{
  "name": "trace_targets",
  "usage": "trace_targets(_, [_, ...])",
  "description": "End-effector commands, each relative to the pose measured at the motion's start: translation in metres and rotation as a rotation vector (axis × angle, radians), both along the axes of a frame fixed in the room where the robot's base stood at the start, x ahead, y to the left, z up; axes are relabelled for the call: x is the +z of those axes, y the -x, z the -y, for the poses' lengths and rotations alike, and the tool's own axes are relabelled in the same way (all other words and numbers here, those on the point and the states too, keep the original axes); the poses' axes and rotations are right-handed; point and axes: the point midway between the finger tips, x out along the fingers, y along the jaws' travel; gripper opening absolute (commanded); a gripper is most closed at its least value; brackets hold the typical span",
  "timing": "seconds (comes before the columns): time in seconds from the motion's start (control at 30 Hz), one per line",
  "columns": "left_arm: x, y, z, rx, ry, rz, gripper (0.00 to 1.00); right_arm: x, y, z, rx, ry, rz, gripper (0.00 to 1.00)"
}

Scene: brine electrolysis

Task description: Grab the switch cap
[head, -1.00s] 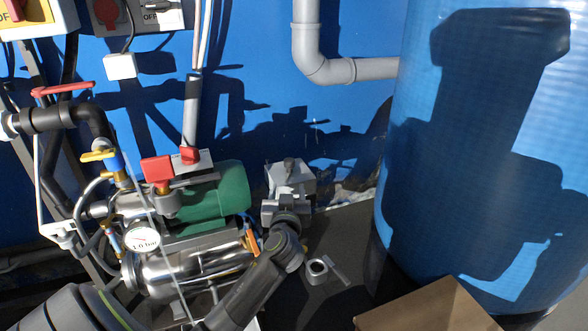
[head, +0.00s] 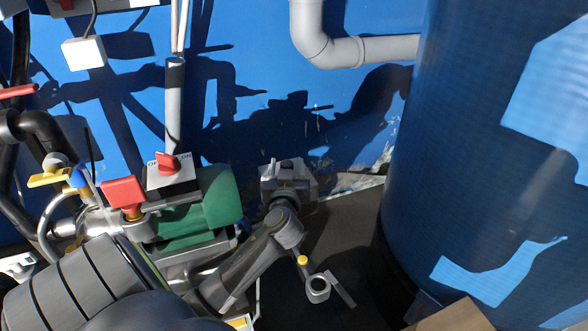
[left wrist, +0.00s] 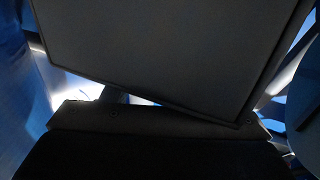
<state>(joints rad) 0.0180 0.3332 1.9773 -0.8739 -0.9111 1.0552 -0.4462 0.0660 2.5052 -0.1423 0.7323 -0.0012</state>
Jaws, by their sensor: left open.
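In the head view, a red rotary cap (head: 168,163) sits on a white ON-marked plate on the green motor. A second, box-shaped red cap (head: 123,191) sits on a brass fitting to its left. I cannot tell for certain which is the switch cap. My left gripper (head: 288,170) is open, right of the motor and apart from both red caps. Its fingertips are hard to make out. The left wrist view is mostly filled by a dark flat surface (left wrist: 170,50) very close to the lens; no cap shows there. My right gripper is out of view.
The green motor (head: 215,200) and its piping crowd the left. A grey ring-shaped part (head: 317,288) shows below the gripper. A large blue tank (head: 470,150) stands at the right, a brown box edge (head: 455,318) at bottom right. Dark floor (head: 350,230) lies between motor and tank.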

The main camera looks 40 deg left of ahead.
Motion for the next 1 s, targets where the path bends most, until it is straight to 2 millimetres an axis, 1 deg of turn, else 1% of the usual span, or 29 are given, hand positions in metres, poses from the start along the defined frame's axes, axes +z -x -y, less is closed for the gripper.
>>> trace_targets(0.3, [-0.0002,0.0022,-0.0012,0.003,0.0,0.0,0.53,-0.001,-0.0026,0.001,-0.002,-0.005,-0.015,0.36])
trace_targets(0.37, [-0.0002,0.0021,-0.0012,0.003,0.0,0.0,0.47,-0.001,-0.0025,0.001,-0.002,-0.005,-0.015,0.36])
trace_targets(0.7, [-0.0002,0.002,-0.0011,0.003,0.0,0.0,0.03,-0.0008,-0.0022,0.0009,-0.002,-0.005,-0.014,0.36])
trace_targets(1.0, [0.001,0.0018,-0.001,0.002,-0.001,0.001,0.03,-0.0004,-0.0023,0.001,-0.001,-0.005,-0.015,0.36])
